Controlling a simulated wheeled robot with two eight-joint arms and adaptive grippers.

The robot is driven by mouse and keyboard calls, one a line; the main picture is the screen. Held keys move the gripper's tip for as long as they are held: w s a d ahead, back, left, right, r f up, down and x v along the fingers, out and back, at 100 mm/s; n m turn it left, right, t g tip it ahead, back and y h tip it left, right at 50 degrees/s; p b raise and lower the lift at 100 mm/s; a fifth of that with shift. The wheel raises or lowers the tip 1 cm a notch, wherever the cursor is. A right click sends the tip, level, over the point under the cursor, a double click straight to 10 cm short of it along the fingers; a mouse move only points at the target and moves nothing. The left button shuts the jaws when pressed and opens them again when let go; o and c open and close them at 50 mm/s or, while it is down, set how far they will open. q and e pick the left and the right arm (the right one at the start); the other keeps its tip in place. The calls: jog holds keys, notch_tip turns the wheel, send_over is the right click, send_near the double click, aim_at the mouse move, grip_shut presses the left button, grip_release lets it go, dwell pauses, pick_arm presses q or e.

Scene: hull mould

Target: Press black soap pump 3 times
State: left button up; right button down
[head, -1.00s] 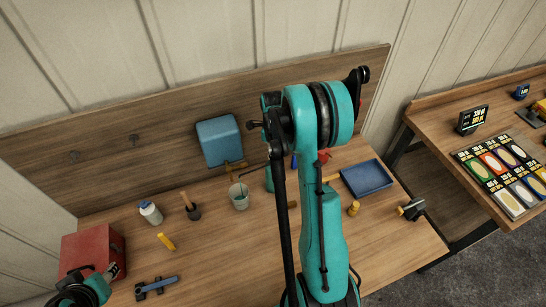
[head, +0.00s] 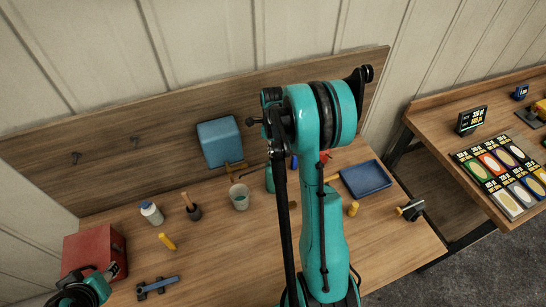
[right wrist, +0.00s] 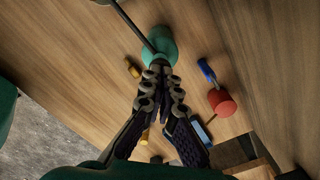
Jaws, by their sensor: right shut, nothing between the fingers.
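The soap pump is a teal bottle (head: 269,178) with a thin dark spout, near the middle of the bench in the head view, mostly hidden behind my right arm. In the right wrist view the teal bottle (right wrist: 163,44) is just beyond my fingertips, with a dark rod-like part slanting up and left from it. My right gripper (right wrist: 162,68) is shut and empty, its tips overlapping the pump's near side in the picture. Whether they touch the pump head cannot be told.
A grey cup (head: 239,197) stands just left of the pump. A blue tray (head: 366,179), a yellow piece (head: 353,209) and a red-topped item (head: 325,157) are to its right. The front middle is clear.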

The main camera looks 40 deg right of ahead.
jog(key=shift+f, duration=0.4)
jog(key=shift+b, duration=0.3)
jog(key=shift+f+b, duration=0.75)
jog(key=shift+r+p, duration=1)
jog(key=shift+r, duration=0.55)
jog(key=shift+f, duration=0.1)
